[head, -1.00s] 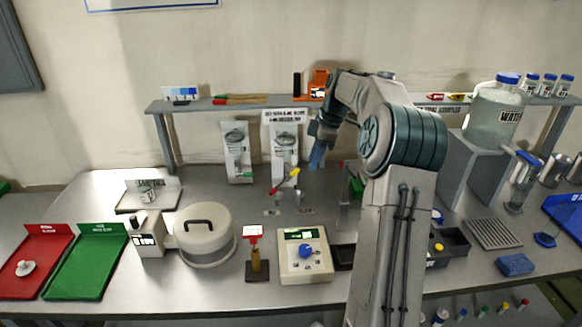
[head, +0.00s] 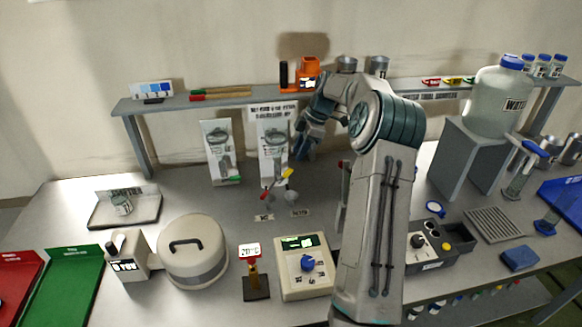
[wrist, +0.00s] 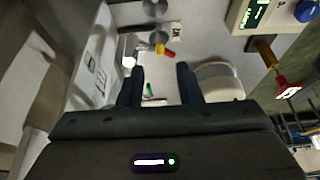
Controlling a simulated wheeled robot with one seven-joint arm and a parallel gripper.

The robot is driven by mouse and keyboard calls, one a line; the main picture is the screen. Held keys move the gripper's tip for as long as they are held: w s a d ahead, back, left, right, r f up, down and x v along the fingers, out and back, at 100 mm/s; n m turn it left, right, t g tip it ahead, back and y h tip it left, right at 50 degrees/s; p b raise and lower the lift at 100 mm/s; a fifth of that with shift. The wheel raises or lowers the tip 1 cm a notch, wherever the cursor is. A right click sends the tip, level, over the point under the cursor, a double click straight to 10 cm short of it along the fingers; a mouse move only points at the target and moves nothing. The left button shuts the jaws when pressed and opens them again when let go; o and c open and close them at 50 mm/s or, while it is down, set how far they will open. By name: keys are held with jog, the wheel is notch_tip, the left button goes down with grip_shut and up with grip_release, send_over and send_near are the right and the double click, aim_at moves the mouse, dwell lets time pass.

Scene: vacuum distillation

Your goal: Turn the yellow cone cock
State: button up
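The yellow cone cock (head: 288,173) shows as a small yellow handle on glassware in front of the back posters. A red handle (head: 265,195) sits below and left of it. In the wrist view the yellow cock (wrist: 159,48) is small and beyond the fingertips, with a red piece (wrist: 169,54) beside it. My gripper (head: 303,153) is just above and right of the yellow cock in the head view. In the wrist view my gripper (wrist: 158,78) has its two dark fingers apart, with nothing between them. The clear glass parts are hard to make out.
Two posters (head: 221,152) stand behind the glassware under a shelf (head: 210,96). A round lidded vessel (head: 192,252), a red-topped stand (head: 250,252) and a hotplate-like device (head: 305,270) line the front. A water jug (head: 492,100) stands at right.

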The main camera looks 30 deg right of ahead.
aim_at(291, 169)
jog(key=p+x, duration=0.1)
jog(key=x, duration=0.7)
jog(key=shift+d+p, duration=0.1)
jog(key=shift+p, duration=0.2)
jog(key=shift+c, duration=0.3)
grip_shut()
